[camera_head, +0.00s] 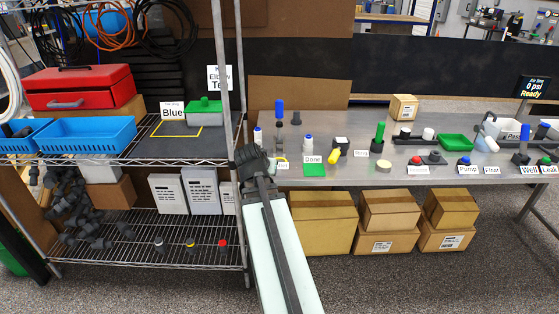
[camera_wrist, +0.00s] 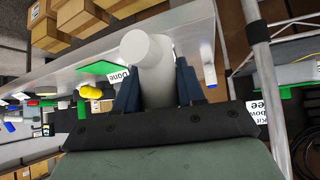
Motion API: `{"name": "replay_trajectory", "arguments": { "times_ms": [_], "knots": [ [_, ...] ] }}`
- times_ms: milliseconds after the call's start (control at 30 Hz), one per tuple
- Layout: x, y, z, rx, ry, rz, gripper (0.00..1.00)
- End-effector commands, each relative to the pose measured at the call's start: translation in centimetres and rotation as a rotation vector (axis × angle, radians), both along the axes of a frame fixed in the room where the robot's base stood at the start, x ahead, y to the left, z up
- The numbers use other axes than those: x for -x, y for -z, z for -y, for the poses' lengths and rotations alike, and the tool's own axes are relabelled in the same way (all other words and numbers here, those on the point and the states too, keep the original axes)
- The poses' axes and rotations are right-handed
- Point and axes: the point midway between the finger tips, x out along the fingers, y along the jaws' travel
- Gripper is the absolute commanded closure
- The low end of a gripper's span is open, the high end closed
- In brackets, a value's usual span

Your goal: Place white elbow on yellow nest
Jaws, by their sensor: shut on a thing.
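My gripper (camera_head: 252,157) is at the left end of the steel table, beside the rack post. In the wrist view, my gripper (camera_wrist: 158,88) is shut on the white elbow (camera_wrist: 149,58), a pale, thick, bent tube between the dark fingers. In the head view the elbow is hidden by my gripper or too small to tell. A small dark fitting with a yellow band (camera_head: 190,243) stands on the lower rack shelf, between a white-banded and a red-banded one; it may be the yellow nest.
The rack post (camera_head: 230,80) stands close to my gripper. A green mat (camera_head: 314,170) labelled Done, bottles and a yellow-capped part (camera_head: 333,157) lie to the right. Blue bins (camera_head: 88,136) and a red toolbox (camera_head: 80,87) fill the rack's upper left.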

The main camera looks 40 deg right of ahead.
Motion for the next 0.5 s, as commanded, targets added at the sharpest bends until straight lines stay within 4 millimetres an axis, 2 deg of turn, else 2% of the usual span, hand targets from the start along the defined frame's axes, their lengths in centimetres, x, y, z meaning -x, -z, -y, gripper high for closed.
{"name": "replay_trajectory", "arguments": {
  "times_ms": [500],
  "knots": [
    [-5.7,-0.1,9.4,-0.001,0.003,0.001,0.96]
  ]
}}
